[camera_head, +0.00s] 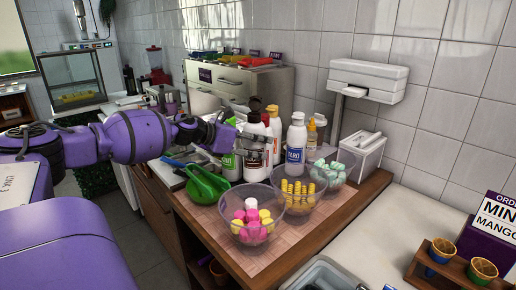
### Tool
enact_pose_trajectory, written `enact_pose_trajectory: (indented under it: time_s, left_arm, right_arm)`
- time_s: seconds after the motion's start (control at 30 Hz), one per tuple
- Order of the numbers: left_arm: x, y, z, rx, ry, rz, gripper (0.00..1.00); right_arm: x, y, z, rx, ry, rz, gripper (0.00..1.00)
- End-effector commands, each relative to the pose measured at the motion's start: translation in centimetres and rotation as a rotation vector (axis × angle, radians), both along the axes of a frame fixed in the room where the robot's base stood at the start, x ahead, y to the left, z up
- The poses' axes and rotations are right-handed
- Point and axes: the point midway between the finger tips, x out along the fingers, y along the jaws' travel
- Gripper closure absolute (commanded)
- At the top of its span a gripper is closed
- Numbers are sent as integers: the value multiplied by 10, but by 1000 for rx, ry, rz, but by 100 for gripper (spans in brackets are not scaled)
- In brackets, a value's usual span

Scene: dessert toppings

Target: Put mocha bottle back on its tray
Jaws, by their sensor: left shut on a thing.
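My left gripper (252,136) reaches in from the left and is shut on a white bottle with a dark cap and dark label (256,158), likely the mocha bottle. Its label is too small to read. The bottle is upright among other bottles; whether its base touches the surface is hidden behind the clear bowls. A white bottle labelled TARO (296,148) stands just to its right, and a green-and-white bottle (232,163) to its left. A tray under the bottles cannot be made out. My right gripper is not in view.
Clear bowls of pink-yellow (252,232), yellow (299,205) and mint pieces (335,178) stand in front on the counter (275,266). A white dispenser (368,78) and white caddy (358,157) are behind right.

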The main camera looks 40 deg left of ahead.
Motion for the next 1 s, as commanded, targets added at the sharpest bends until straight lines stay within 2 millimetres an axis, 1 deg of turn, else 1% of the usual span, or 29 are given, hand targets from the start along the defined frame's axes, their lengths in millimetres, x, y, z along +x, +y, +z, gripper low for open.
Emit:
enact_pose_trajectory:
  time_s: [0.1, 0.33, 0.5, 0.6, 0.83, 0.87, 0.9, 1.0]
  left_arm:
    - [2, 0, -9, -1, -10, 2, 67]
    - [3, 0, -21, -1, -12, 2, 67]
    - [2, 0, -43, -2, -10, 2, 67]
    - [3, 0, -52, -2, -12, 2, 67]
    - [2, 0, -54, 1, -11, 2, 67]
    - [1, 0, -58, 0, -3, 1, 39]
    - [1, 0, -58, 0, -3, 1, 34]
    - [1, 0, -58, 0, -3, 1, 23]
  right_arm:
    - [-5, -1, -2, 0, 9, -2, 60]
    - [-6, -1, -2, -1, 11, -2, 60]
    - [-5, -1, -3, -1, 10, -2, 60]
    - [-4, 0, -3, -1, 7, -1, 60]
    - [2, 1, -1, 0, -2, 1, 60]
    - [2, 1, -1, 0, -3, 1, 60]
    - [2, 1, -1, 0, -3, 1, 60]
    - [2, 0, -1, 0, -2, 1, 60]
